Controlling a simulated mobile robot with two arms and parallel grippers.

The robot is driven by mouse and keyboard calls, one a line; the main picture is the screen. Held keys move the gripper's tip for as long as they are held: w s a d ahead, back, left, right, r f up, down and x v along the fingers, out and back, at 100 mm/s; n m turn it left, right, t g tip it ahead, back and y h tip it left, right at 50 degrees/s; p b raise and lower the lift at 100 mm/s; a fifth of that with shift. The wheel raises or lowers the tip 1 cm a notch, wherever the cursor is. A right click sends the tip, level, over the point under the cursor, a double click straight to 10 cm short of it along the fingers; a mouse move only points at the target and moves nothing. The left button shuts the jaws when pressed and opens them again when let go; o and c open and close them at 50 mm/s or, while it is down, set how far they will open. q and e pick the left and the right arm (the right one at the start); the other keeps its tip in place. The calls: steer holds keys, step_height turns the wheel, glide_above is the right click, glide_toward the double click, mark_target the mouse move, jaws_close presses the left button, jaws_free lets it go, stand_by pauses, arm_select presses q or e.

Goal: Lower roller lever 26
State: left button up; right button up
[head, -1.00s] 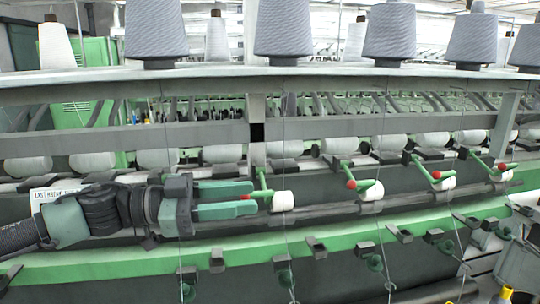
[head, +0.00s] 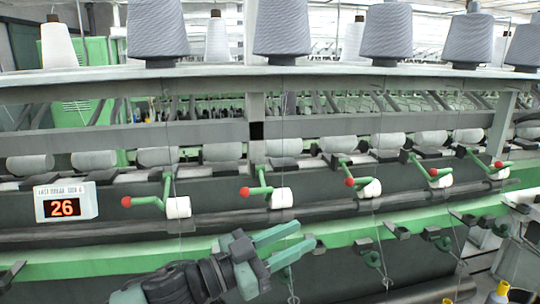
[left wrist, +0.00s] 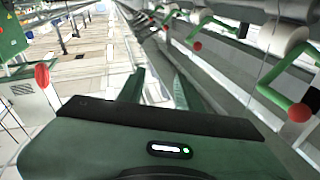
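Several green roller levers with red ball ends stand in a row along the machine. The leftmost lever (head: 148,200) is beside a white roller (head: 178,207); the second lever (head: 258,190) is to its right. The display (head: 66,202) reads 26; which lever bears that number I cannot tell. My left gripper (head: 306,232) is open and empty, below the second lever and in front of the green rail, apart from the levers. In the left wrist view its green fingers (left wrist: 158,78) are spread with nothing between them, and a red-ended lever (left wrist: 290,106) shows at right. My right gripper is not in view.
Grey yarn cones (head: 282,28) stand on the shelf above. Thin threads hang down in front of the levers. The green rail (head: 130,257) with small black brackets runs below the row. A yellow-topped object (head: 500,292) is at the bottom right.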

arm_select(q)
steer(key=s+a+f+n+t+y, duration=0.1)
steer(key=s+a+f+n+y, duration=0.3)
steer(key=f, duration=0.4)
steer(key=s+a+f+n+y, duration=0.1)
steer(key=a+f+n+y, duration=0.2)
steer(key=a+f+y, duration=0.35)
steer(key=s+a+f+n+t+y, duration=0.1)
steer(key=s+a+f+n+y, duration=0.25)
steer(key=f, duration=0.65)
steer(key=s+a+f+n+g+y, duration=0.1)
steer(key=s+a+f+g+y, duration=0.1)
steer(key=s+a+f+g, duration=0.5)
steer(key=s+a+f+n+g+y, duration=0.1)
steer(key=s+a+f, duration=0.3)
steer(key=s, duration=0.8)
step_height(320, 180, down, 31)
steer(key=s+g+b, duration=0.1)
steer(key=b, duration=0.4)
steer(key=s+a+f+b, duration=0.1)
steer(key=s+f+b, duration=0.1)
steer(key=s+f, duration=0.6)
steer(key=s+a+f+g+b, duration=0.1)
steer(key=s+f+b, duration=0.1)
steer(key=s+f, duration=0.7)
step_height(320, 180, down, 4)
steer(key=shift+a+f, duration=0.1)
steer(key=shift+a, duration=0.3)
steer(key=shift+s+m, duration=0.1)
steer(key=shift+m, duration=0.15)
